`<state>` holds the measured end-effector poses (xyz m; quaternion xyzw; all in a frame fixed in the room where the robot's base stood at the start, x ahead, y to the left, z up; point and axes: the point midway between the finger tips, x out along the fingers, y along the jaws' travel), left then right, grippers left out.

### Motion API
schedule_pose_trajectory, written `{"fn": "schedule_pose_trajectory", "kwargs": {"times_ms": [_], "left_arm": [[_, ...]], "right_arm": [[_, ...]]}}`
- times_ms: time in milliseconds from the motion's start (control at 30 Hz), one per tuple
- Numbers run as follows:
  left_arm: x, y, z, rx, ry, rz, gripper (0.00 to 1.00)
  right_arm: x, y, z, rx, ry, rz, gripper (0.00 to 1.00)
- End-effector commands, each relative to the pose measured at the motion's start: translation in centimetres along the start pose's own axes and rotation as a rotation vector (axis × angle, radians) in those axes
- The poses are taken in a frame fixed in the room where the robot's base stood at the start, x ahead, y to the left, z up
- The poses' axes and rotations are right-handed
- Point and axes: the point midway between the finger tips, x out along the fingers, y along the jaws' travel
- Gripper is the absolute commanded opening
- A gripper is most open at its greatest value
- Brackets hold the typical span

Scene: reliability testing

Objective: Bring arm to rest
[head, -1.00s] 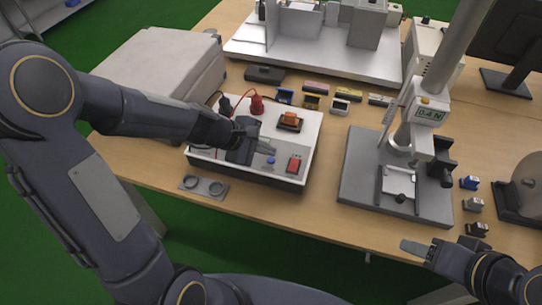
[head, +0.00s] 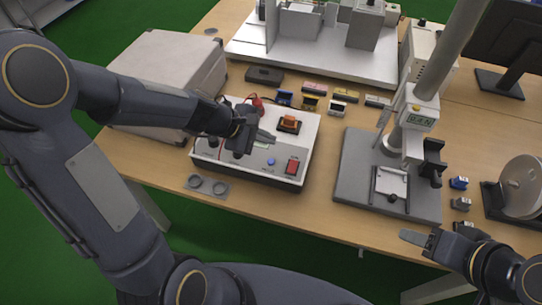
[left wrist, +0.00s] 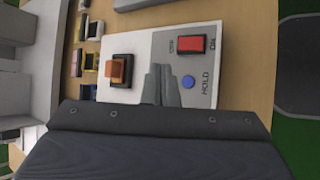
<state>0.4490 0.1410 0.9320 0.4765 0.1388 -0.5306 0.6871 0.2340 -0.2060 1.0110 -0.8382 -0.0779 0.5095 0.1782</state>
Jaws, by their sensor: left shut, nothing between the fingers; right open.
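My left gripper (head: 266,136) hangs over the white control box (head: 312,150) on the table, its fingers together and empty. In the left wrist view the closed fingers (left wrist: 161,84) show above the box's top, between an orange switch (left wrist: 117,70) and a blue button (left wrist: 188,82). A red switch (left wrist: 191,44) sits beside the blue button. Whether the fingers touch the box cannot be told, but they appear above it. My right gripper (head: 418,239) is at the lower right, by the table's front edge, with nothing seen in it.
A force test stand (head: 350,185) stands right of the box. A grey case (head: 150,55) is behind my left arm. Several small blocks (head: 311,103) lie behind the box. A reel (head: 522,185) stands at the far right.

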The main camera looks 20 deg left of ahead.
Motion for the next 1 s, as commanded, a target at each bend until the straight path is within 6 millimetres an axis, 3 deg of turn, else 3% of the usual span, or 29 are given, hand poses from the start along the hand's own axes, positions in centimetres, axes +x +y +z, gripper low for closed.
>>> {"fn": "schedule_pose_trajectory", "kwargs": {"times_ms": [367,467,667,800,1000], "left_arm": [[0.1,-0.1,-0.1,0.001,0.0,0.0,0.0],[-0.7,-0.1,0.4,0.039,-0.002,0.003,0.0],[-6.8,-1.8,3.6,0.374,0.007,0.011,0.0],[-11.7,-5.5,5.8,0.716,0.057,-0.023,0.0],[-16.0,-11.3,6.3,1.103,0.174,-0.124,0.0]], "right_arm": [[0.1,0.0,0.1,0.0,0.0,0.0,0.52],[0.1,0.0,0.1,0.0,0.0,0.0,0.52],[0.1,0.0,0.1,0.0,0.0,0.0,0.52],[0.1,0.0,0.1,0.0,0.0,0.0,0.52],[0.1,0.0,0.1,0.0,0.0,0.0,0.52]]}}
